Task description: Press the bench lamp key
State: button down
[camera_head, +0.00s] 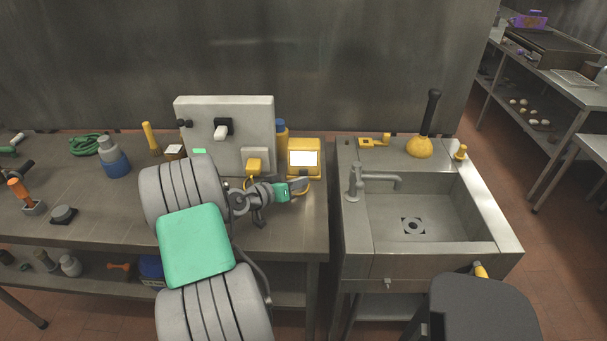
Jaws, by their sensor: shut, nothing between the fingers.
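A yellow box-shaped lamp (303,145) with a bright white face stands at the back right of the bench, beside the sink. My gripper (303,185) is shut and empty, its fingers pointing right just in front of the lamp's base. I cannot tell whether the fingers touch the lamp. A grey upright panel (250,115) stands left of the lamp. I cannot make out which part is the lamp key; my arm hides the panel's lower left.
A blue-capped yellow bottle (281,137) stands between panel and lamp. A steel sink (420,215) with a tap (375,180) is on the right. A blue container (115,160) and green coiled hose (89,145) lie left. A dark stool (475,305) stands in front of the sink.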

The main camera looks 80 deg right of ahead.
jog(key=shift+s+a, duration=0.2)
jog(key=shift+a, duration=0.6)
jog(key=shift+s+a, duration=0.15)
jog(key=shift+a, duration=0.7)
jog(key=shift+s+a, duration=0.2)
jog(key=shift+a, duration=0.6)
